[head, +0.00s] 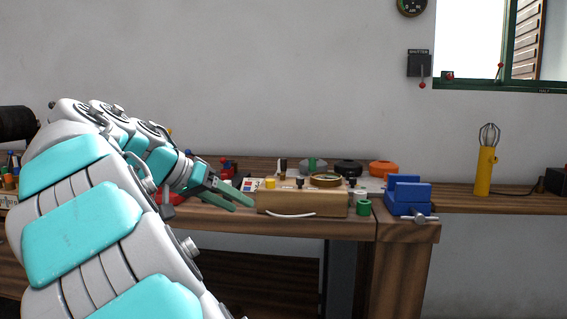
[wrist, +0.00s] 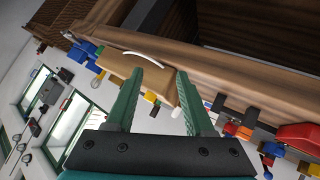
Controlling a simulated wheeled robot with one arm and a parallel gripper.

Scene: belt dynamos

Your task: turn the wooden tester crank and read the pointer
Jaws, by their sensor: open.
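The wooden tester (head: 300,204) is a light wooden box at the front of the bench, with a pale curved strip (head: 290,214) across its front. A round brass-rimmed dial (head: 325,180) shows at its top; its pointer is too small to read. I cannot clearly make out the crank. My gripper (head: 244,204) is open and empty, just left of the box. In the wrist view, the box (wrist: 128,68) lies beyond and left of the open green fingers (wrist: 171,74). I see no contact.
A blue vise (head: 408,192) stands right of the box, beside a green cylinder (head: 364,208). Black (head: 348,167) and orange (head: 382,169) round parts sit behind. A red object (wrist: 300,136) is at right in the wrist view.

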